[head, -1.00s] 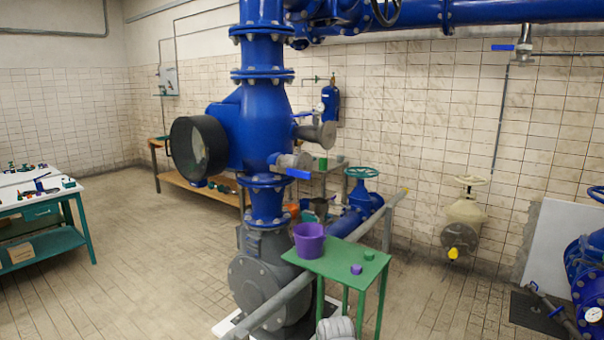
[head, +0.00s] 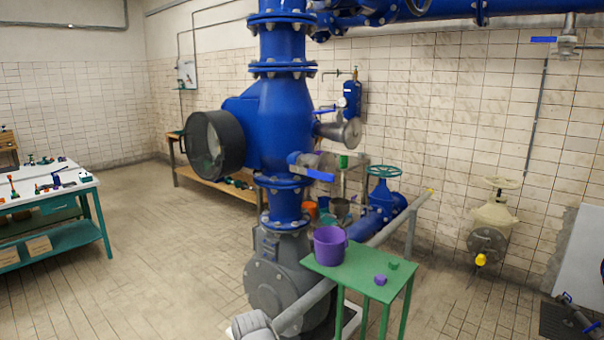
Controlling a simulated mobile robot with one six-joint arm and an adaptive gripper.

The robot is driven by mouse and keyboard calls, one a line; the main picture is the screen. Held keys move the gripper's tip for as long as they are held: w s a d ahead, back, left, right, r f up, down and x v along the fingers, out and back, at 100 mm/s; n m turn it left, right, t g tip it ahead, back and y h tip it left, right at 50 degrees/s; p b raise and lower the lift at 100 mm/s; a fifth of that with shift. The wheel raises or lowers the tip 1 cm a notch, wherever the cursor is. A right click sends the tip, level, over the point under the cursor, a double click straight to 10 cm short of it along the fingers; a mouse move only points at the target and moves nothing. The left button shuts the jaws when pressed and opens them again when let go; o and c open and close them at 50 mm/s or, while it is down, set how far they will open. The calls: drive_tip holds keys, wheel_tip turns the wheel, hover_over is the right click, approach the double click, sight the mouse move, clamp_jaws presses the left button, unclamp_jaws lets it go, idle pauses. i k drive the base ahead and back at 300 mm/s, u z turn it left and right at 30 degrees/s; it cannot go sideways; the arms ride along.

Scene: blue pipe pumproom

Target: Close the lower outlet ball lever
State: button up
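A blue ball-valve lever (head: 319,175) shows in the head view on the lower grey metal outlet stub (head: 322,162), at the right side of the big blue vertical pump body (head: 277,120). The lever slants down to the right, roughly along the front of the stub. A second, larger metal stub (head: 345,132) juts out above it, with a small blue handle (head: 324,110) near it. My gripper is not in view. A grey rounded part of my arm shows at the bottom edge, well below the lever and apart from it.
A green table (head: 345,265) with a purple bucket (head: 330,245) and small blocks stands below the outlet. A white-topped workbench (head: 45,190) is at left. The tiled floor between is clear.

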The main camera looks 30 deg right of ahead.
sight(327, 176)
drive_tip(key=z, duration=0.2)
drive_tip(key=i, duration=1.05)
drive_tip(key=z, duration=0.85)
